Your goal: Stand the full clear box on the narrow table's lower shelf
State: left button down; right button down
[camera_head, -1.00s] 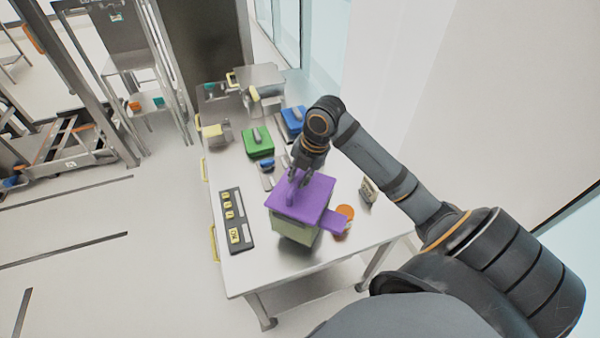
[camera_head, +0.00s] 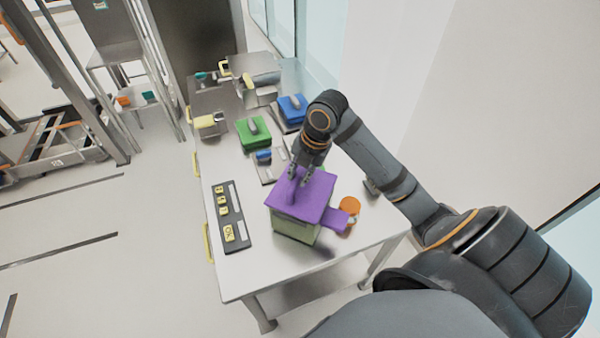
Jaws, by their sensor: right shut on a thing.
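A box with a purple lid (camera_head: 305,193) is at the table's near end. Its wall below the lid (camera_head: 295,229) looks olive and see-through; its contents cannot be made out. My right gripper (camera_head: 300,180) points down from above, shut on the purple handle on top of the lid. Whether the box rests on the table or hangs just above it is hard to tell. A narrow stand with shelves (camera_head: 128,55) is at the back left, with small orange and teal things on its lower shelf (camera_head: 135,101). My left gripper is out of view.
The table (camera_head: 255,278) carries a dark panel with yellow labels (camera_head: 229,217), a green-lidded box (camera_head: 253,133), a blue-lidded box (camera_head: 292,108), an orange disc (camera_head: 349,204) and grey bins with yellow handles (camera_head: 213,98) at the back. Open floor (camera_head: 80,215) lies left.

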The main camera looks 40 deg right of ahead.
jog(key=shift+s+r, duration=0.15)
jog(key=shift+s, duration=0.1)
jog(key=c, duration=1.7)
grip_release()
jog(key=shift+d, duration=0.1)
jog(key=o, duration=0.5)
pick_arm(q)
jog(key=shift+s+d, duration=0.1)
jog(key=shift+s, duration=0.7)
pick_arm(e)
jog(key=shift+r, duration=0.15)
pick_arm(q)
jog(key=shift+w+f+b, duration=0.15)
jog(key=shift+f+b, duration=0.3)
pick_arm(e)
jog(key=v, duration=1.1)
jog(key=shift+s+r, duration=0.15)
jog(key=shift+r, duration=0.15)
